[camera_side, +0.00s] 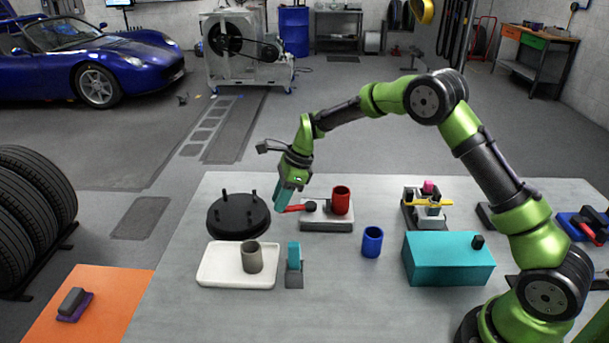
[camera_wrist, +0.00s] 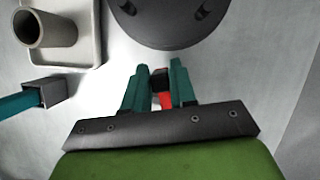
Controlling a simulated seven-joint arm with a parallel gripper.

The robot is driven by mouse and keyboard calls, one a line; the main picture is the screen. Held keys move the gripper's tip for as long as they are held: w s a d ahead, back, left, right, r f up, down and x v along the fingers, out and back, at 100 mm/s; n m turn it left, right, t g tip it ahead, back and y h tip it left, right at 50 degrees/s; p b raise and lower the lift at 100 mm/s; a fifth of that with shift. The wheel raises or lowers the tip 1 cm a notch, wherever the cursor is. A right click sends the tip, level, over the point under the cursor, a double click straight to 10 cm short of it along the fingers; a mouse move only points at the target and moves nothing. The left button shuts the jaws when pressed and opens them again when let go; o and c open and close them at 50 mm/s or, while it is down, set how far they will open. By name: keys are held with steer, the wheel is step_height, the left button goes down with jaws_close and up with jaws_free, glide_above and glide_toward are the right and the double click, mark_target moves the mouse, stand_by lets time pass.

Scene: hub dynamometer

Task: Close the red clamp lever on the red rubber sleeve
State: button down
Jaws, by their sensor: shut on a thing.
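The red rubber sleeve (camera_side: 341,201) stands upright on a grey clamp base (camera_side: 327,225) near the middle of the table. The red clamp lever (camera_side: 296,208) sticks out to the left from a dark pivot on that base, lying nearly flat and pointing away from the sleeve. My gripper (camera_side: 280,207) reaches down at the lever's outer end, with its teal fingers shut on it. In the wrist view, a red piece of the lever (camera_wrist: 166,98) shows between the fingers of my gripper (camera_wrist: 160,70). The fingers hide the lever's tip in the side view.
A black disc with upright pegs (camera_side: 238,217) is close left of my gripper. A white tray (camera_side: 215,265) holds a grey sleeve (camera_side: 252,257). A teal-handled clamp (camera_side: 294,265), blue sleeve (camera_side: 372,242) and teal box (camera_side: 449,260) stand in front. A yellow-lever clamp (camera_side: 428,203) stands right.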

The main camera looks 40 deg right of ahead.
mark_target(307, 204)
steer(key=shift+w+d+m+t, duration=0.3)
steer(key=shift+w+d+m, duration=0.1)
steer(key=shift+m, duration=0.4)
steer(key=c, duration=1)
jaws_free()
steer(key=v, duration=1.7)
steer(key=shift+a, duration=0.35)
steer(key=shift+w+r+h, duration=0.1)
steer(key=shift+h, duration=0.2)
